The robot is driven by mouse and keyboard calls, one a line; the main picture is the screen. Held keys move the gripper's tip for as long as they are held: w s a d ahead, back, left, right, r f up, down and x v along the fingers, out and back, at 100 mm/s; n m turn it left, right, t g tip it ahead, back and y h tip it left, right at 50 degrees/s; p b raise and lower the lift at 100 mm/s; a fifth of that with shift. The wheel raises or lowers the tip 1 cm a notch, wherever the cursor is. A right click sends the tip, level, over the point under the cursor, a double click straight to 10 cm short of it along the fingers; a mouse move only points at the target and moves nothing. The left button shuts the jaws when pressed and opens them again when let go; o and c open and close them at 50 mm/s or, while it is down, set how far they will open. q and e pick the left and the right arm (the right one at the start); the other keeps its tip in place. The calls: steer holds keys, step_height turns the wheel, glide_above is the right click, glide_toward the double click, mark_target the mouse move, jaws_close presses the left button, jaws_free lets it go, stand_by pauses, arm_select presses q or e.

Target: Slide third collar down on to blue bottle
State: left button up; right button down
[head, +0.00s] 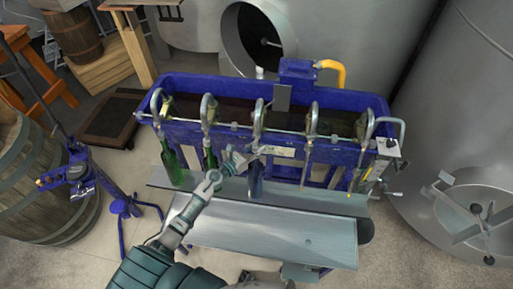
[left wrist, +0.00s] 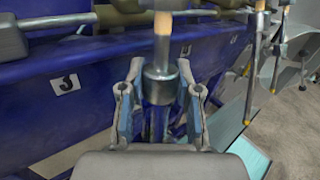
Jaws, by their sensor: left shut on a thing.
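The blue bottle (head: 255,182) stands under the third spout of the blue filler, on the grey ledge; its neck area is partly hidden by my gripper. My left gripper (head: 250,158) is at the top of that bottle. In the left wrist view, its two fingers (left wrist: 160,92) are shut on the third collar (left wrist: 161,80), a grey metal sleeve around the tan-tipped spout tube (left wrist: 163,45). Dark blue glass (left wrist: 157,122) shows directly below the collar. I cannot tell whether collar and bottle mouth touch. My right gripper is not in view.
Green bottles stand under the first (head: 171,163) and second (head: 210,152) spouts. The fourth (head: 309,140) and fifth spouts have no bottle. A blue stand (head: 80,175) and barrel (head: 38,185) are at left, a steel tank (head: 455,120) at right.

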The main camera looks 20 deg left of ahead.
arm_select(q)
steer(key=o, duration=0.7)
steer(key=shift+a, duration=0.1)
steer(key=shift+o, duration=0.2)
steer(key=v, duration=1.2)
